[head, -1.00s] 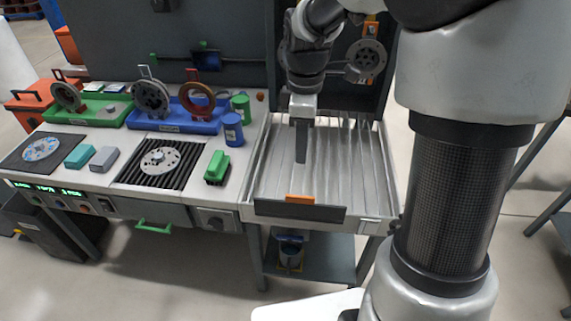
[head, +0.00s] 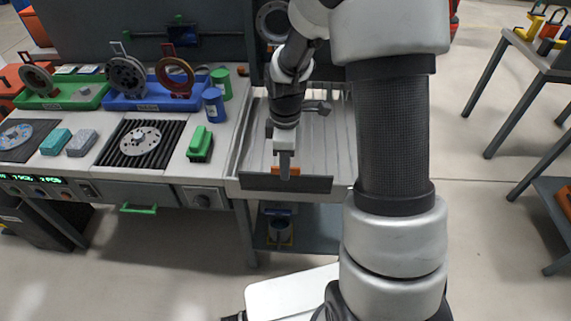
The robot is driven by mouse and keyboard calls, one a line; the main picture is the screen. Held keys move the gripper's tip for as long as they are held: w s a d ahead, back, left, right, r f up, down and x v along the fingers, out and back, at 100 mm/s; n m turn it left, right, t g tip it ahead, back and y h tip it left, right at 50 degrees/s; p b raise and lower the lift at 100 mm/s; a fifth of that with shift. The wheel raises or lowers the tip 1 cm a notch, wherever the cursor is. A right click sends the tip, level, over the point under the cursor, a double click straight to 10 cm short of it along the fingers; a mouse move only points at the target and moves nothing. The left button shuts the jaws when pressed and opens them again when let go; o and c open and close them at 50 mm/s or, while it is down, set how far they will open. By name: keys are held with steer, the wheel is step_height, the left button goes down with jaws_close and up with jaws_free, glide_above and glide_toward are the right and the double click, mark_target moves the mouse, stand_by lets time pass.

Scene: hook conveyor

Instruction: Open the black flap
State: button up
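The black flap (head: 312,184) is a long dark panel along the front edge of the slatted metal tray (head: 333,135). It stands across the tray's near end. Its orange handle (head: 276,170) sits at the middle of its top edge and is partly covered by my gripper. My gripper (head: 285,174) points down at the handle, its tips at or just in front of it. I cannot tell whether it touches the handle, or whether the fingers are apart or closed.
Left of the tray is a worktop with a green block (head: 200,144), blue cylinder (head: 213,104), round metal disc (head: 139,141) and blue rack (head: 150,101). A green drawer handle (head: 138,208) juts out below. A shelf under the tray holds a container (head: 280,231). A table (head: 530,60) stands right.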

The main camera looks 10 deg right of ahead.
jaws_close()
stand_by(1.5)
